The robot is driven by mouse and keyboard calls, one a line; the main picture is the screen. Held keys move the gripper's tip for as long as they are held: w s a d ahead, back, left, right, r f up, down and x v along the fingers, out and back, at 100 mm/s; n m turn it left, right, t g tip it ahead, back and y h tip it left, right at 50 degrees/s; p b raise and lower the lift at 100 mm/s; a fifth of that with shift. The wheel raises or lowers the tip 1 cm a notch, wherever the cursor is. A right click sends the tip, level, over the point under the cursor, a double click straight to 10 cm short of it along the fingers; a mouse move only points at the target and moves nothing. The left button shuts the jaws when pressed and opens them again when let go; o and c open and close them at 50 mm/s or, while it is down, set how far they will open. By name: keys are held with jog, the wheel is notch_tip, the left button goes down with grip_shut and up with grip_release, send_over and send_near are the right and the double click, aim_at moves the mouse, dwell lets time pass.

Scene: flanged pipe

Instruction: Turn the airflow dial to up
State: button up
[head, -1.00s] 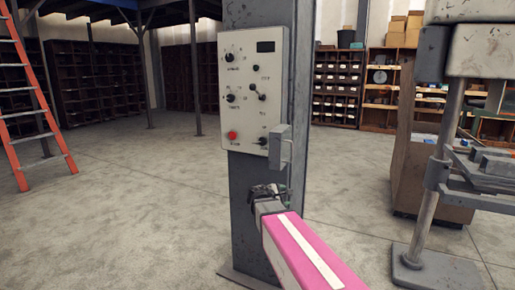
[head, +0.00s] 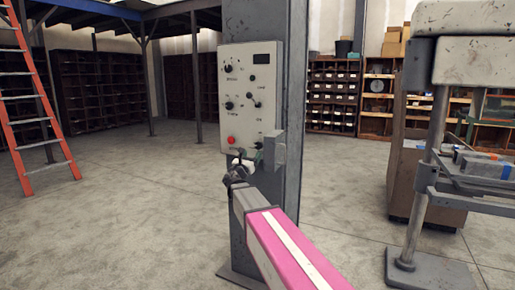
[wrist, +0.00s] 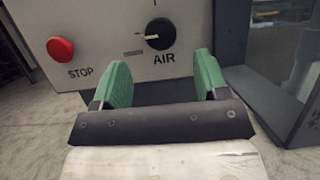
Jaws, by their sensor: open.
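The airflow dial (wrist: 160,33) is a round black knob above the word AIR on the grey control panel (wrist: 100,25). Its white pointer line points left in the wrist view, with a tick mark to the lower left. My gripper (wrist: 164,78) is open, its two green fingers spread below the dial, with nothing between them. The fingers are apart from the knob in this view. In the head view my gripper (head: 250,160) is at the panel's lower edge and the dial is hard to make out behind it.
A red STOP button (wrist: 60,48) is left of the dial. Other knobs (head: 229,105) sit higher on the panel. A grey box (head: 275,150) juts out at the panel's lower right. The panel is on a grey column (head: 262,225). Open floor lies to the left.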

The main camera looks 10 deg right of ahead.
aim_at(258, 145)
jog(key=x, duration=0.7)
jog(key=shift+w+d+r, duration=0.1)
jog(key=shift+w+d, duration=0.1)
jog(key=shift+w, duration=0.1)
jog(key=c, duration=0.9)
